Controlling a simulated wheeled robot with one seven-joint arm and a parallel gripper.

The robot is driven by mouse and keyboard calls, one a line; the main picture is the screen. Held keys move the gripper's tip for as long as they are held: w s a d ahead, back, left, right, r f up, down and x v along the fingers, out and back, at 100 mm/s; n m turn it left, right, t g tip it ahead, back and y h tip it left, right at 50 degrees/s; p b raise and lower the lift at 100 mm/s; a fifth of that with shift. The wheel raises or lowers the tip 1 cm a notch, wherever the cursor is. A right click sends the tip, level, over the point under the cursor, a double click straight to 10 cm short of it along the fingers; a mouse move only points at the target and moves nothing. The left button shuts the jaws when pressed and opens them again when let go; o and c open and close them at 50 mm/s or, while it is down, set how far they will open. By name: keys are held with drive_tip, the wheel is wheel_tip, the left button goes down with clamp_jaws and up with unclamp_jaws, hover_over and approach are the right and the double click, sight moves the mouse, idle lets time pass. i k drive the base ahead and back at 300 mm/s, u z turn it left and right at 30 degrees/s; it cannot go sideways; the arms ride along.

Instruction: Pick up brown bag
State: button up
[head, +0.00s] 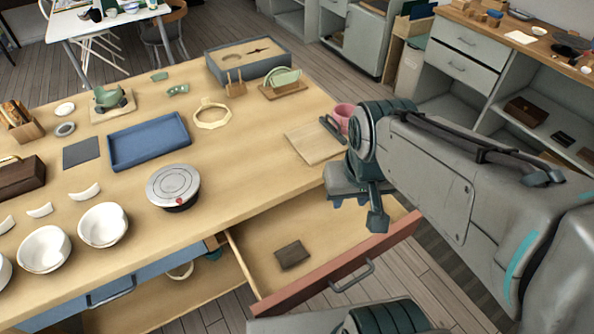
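A small dark brown flat object (292,254), which may be the brown bag, lies in the open drawer (335,228) at the front of the table. A larger dark brown case with a handle (20,178) sits at the table's left edge and is cut off by the picture. A brown box-like item (525,111) rests on a shelf at the right. I cannot tell for sure which one is the bag. My gripper (364,201) hangs above the drawer's right end, up and to the right of the small brown object and apart from it. Its fingers are mostly hidden, so its opening does not show.
The wooden table (250,195) holds a blue tray (150,139), a round grey turntable (173,186), white bowls (103,224) and a wooden board (314,142). A pink cup (342,115) stands close behind my wrist. The drawer's reddish front (340,265) sticks out over the floor.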

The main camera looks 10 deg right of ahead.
sight(288, 255)
drive_tip(key=k, duration=1)
drive_tip(key=u, duration=1.35)
drive_tip(key=i, duration=1.05)
drive_tip(key=z, duration=1.8)
